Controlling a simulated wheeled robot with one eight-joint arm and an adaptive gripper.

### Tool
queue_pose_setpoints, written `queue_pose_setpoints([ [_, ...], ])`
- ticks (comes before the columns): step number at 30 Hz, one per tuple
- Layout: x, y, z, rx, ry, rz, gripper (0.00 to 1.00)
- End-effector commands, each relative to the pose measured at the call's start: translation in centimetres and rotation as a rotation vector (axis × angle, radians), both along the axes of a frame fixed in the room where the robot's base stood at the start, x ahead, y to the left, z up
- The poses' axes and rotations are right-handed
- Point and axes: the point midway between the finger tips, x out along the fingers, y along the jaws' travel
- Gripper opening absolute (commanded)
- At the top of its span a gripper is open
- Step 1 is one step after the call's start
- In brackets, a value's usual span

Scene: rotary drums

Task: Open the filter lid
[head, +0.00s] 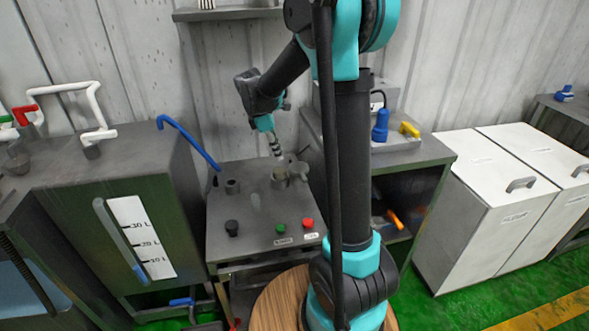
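My arm reaches over the grey metal machine (255,208) in the middle of the head view. My gripper (278,154) points down at a short round metal port (280,180) on the machine's top. Its fingertips are small and partly merge with the port, so I cannot tell whether they touch it or are open or shut. A grey lobed part (298,170) sits just right of the port. I cannot tell for certain which part is the filter lid; no label for it is readable.
The machine top has a black knob (232,228), a green button (280,229) and a red button (308,223). A tank with a level scale (142,238) stands left. A bench with a blue bottle (380,126) and white cabinets (480,165) stand right. My arm column hides part of the bench.

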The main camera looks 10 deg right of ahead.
Motion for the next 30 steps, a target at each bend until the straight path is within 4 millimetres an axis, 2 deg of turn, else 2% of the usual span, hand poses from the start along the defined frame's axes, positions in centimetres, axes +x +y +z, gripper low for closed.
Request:
queue_pose_setpoints([
  [1, -0.5, 0.9, -0.1, -0.026, 0.009, 0.057, 0.16],
  [5, -1.1, 1.9, -0.1, -0.072, 0.025, 0.15, 0.0],
  [10, -1.2, 1.8, -0.9, -0.086, 0.031, 0.173, 0.0],
  [14, -1.2, 1.0, -2.6, -0.085, 0.03, 0.171, 0.0],
  [26, -1.0, -1.9, -9.8, -0.084, 0.031, 0.169, 0.0],
  [30, -0.9, -4.1, -9.4, -0.084, 0.03, 0.167, 0.0],
])
